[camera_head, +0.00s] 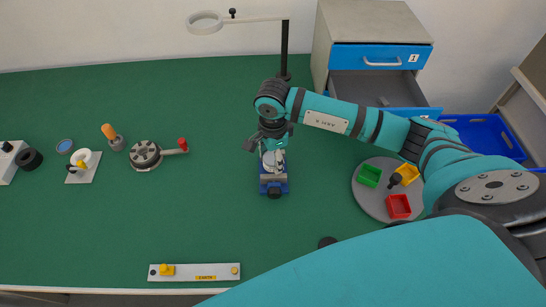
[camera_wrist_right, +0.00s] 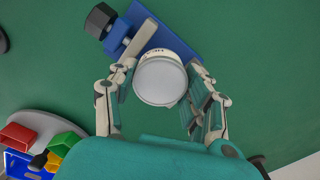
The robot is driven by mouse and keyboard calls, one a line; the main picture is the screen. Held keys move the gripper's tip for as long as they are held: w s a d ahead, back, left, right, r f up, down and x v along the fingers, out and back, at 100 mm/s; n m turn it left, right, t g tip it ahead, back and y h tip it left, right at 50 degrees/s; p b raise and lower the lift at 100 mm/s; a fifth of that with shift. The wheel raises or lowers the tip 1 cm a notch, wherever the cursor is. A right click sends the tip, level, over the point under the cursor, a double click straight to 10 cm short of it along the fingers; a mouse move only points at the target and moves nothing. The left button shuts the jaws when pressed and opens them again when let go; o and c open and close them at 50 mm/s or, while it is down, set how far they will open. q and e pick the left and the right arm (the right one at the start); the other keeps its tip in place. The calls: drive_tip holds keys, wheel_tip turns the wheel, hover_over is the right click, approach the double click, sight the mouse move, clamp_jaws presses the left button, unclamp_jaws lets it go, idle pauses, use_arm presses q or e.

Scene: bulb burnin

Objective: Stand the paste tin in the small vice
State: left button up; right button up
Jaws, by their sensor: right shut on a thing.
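The paste tin (camera_wrist_right: 160,80) is a round, pale tin with a light grey lid, seen from above in the right wrist view. My right gripper (camera_wrist_right: 163,92) is shut on it, with one finger on each side. The small vice (camera_head: 273,187) is blue with a dark knob, and it also shows in the right wrist view (camera_wrist_right: 168,36). In the head view, the right gripper (camera_head: 272,150) is directly over the vice, and the tin is partly hidden. The tin overlaps the vice's jaw area; I cannot tell whether it rests there. My left gripper is not in view.
A round grey tray (camera_head: 373,203) with green, yellow and red bins stands right of the vice. A ring magnifier (camera_head: 205,22) stands behind. A grey dial fixture (camera_head: 146,155) is at left, and a strip (camera_head: 195,272) lies at the front edge.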

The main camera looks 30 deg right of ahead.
sight(273, 158)
idle(0.8)
drive_tip(key=o, duration=1.4)
drive_tip(key=shift+r, duration=0.1)
wheel_tip(273, 158, up, 12)
